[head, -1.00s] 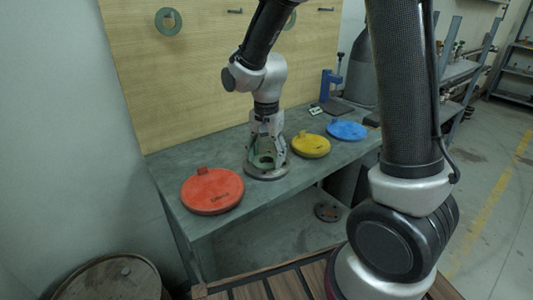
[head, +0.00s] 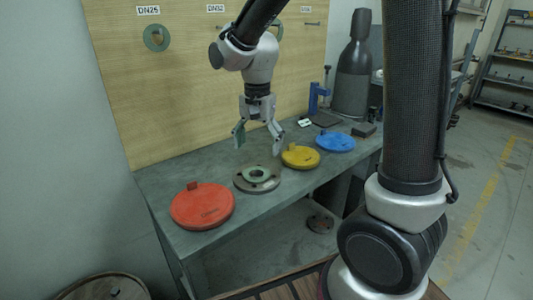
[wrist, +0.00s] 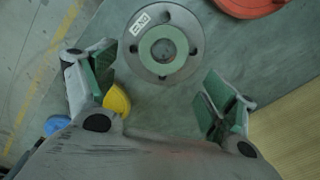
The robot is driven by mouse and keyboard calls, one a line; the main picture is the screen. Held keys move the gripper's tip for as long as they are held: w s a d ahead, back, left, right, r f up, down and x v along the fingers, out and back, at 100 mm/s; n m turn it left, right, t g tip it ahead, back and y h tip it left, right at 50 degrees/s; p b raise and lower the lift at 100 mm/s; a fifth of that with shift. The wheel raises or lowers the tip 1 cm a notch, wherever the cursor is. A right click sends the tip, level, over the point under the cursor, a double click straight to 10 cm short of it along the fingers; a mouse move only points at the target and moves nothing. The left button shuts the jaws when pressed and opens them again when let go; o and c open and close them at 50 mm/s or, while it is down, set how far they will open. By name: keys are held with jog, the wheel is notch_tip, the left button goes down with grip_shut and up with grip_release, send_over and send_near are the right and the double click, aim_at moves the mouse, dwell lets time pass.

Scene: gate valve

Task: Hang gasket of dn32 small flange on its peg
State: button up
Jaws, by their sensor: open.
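A green ring gasket (head: 257,174) lies on a round grey flange (head: 242,184) on the bench. In the wrist view the gasket (wrist: 163,38) sits around the flange's centre hole, inside the bolt holes. The flange (wrist: 162,73) carries a white label that is hard to read. My gripper (head: 259,148) is open and empty, pointing down above the flange, with its fingers apart from the gasket. The backboard has a label DN32 (head: 215,9); the peg below it is mostly hidden by my arm.
A green gasket (head: 156,37) hangs under the DN25 label; another is mostly hidden behind my arm. Red (head: 202,206), yellow (head: 300,157) and blue (head: 335,142) discs lie on the bench (head: 165,183). A blue vise-like tool (head: 314,98) and a grey cylinder (head: 352,80) stand farther back.

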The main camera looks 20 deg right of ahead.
jog(key=s+d+r+n+t, duration=0.2)
jog(key=s+d+r+n, duration=0.2)
jog(key=s+d, duration=0.3)
jog(key=s+d+r+n+t, duration=0.2)
jog(key=s+d+r+n, duration=0.2)
jog(key=s, duration=0.7)
notch_tip(320, 180, up, 2)
jog(key=d, duration=0.3)
jog(key=shift+s, duration=0.3)
jog(key=shift+o, duration=0.4)
jog(key=shift+s, duration=0.35)
jog(key=m+g, duration=0.4)
jog(key=m, duration=1.6)
send_over(252, 175)
notch_tip(252, 175, down, 10)
jog(key=shift+w+a+f, duration=0.2)
jog(key=shift+s+d+f, duration=0.1)
jog(key=shift+d+f, duration=0.05)
jog(key=shift+f, duration=1.65)
jog(key=shift+s+d+f, duration=0.1)
jog(key=shift+f, duration=1.65)
